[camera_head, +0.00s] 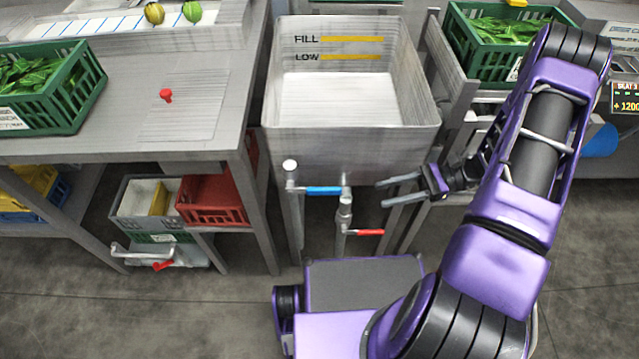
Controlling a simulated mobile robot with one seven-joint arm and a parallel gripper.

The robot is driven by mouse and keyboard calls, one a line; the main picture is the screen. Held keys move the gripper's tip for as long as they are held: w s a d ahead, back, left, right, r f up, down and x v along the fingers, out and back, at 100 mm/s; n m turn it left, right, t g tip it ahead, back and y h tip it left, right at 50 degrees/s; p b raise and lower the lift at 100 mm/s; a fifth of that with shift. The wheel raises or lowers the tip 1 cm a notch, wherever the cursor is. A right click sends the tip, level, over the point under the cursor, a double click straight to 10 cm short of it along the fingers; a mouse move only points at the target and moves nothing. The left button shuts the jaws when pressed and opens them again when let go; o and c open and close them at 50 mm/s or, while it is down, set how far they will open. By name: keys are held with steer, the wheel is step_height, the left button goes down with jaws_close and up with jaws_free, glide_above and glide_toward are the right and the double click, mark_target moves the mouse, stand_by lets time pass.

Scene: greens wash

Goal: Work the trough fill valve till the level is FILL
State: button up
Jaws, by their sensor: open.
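The grey trough (340,142) stands upright in the middle of the head view. Its inner back wall carries a FILL mark (350,39) above a LOW mark (350,57), each with a yellow bar. The trough floor looks white, and I see no clear water line at either mark. Below the trough front are a blue-handled valve (324,190) and a red-handled valve (369,232) on pipes. Both handles lie roughly sideways. My gripper (381,193) is open and empty, its fingers pointing left, to the right of the blue handle and above the red one, apart from both.
A bench (200,100) with a red knob (166,95) and a green crate (75,92) is at left. A red bin (212,200) sits beneath it. Another green crate (485,60) stands at right. Floor is clear at lower left.

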mark_target(308, 191)
steer(key=a, duration=0.6)
steer(key=w+a+m+t+y, duration=0.1)
steer(key=a, duration=0.4)
steer(key=a+t+y, duration=0.1)
steer(key=a, duration=0.5)
steer(key=shift+w+a+f+m, duration=0.2)
steer(key=shift+w+a+m, duration=0.1)
steer(key=shift+w+a, duration=0.05)
jaws_close()
stand_by(0.8)
